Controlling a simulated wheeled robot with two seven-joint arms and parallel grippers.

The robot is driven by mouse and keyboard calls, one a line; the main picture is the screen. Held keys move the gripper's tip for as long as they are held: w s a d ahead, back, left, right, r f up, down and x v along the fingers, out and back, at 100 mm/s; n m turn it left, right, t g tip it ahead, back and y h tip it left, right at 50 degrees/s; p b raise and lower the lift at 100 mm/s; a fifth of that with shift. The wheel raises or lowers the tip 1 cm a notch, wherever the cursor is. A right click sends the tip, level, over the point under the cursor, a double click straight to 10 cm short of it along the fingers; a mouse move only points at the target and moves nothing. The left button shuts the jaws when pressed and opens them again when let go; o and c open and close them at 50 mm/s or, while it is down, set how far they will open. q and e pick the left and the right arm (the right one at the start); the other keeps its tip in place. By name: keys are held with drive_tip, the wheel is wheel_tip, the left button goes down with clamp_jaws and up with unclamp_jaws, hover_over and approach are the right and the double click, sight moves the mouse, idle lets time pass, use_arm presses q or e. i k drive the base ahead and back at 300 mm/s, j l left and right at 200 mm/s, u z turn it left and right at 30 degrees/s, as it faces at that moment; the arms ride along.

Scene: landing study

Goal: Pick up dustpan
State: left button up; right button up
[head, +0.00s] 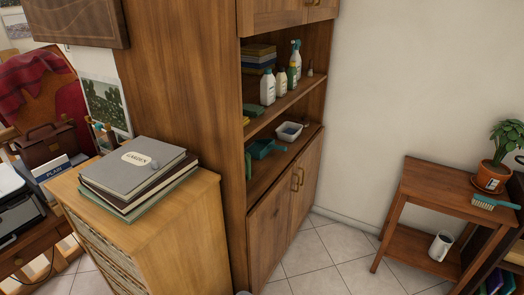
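A teal dustpan (262,148) lies on the lower open shelf of the tall wooden cabinet (180,80). Its short handle points to the right, and its left part is close to the cabinet's side panel. A white tub (289,132) with something dark inside stands just behind it on the same shelf. A narrow green thing (248,166) stands at the shelf's left end, partly hidden by the side panel. Neither of my grippers shows in the head view.
A wooden drawer unit (190,235) with stacked books (135,178) stands in front left of the cabinet. At right, a side table (425,190) holds a potted plant (493,172) and brush (495,202). Tiled floor (325,262) between is clear.

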sight(266, 147)
drive_tip(key=i+l, duration=0.25)
drive_tip(key=i+l+u, duration=0.1)
drive_tip(key=i+l, duration=0.15)
drive_tip(key=l, duration=0.2)
drive_tip(key=i+l, duration=0.25)
drive_tip(key=l, duration=0.15)
drive_tip(key=u, duration=0.05)
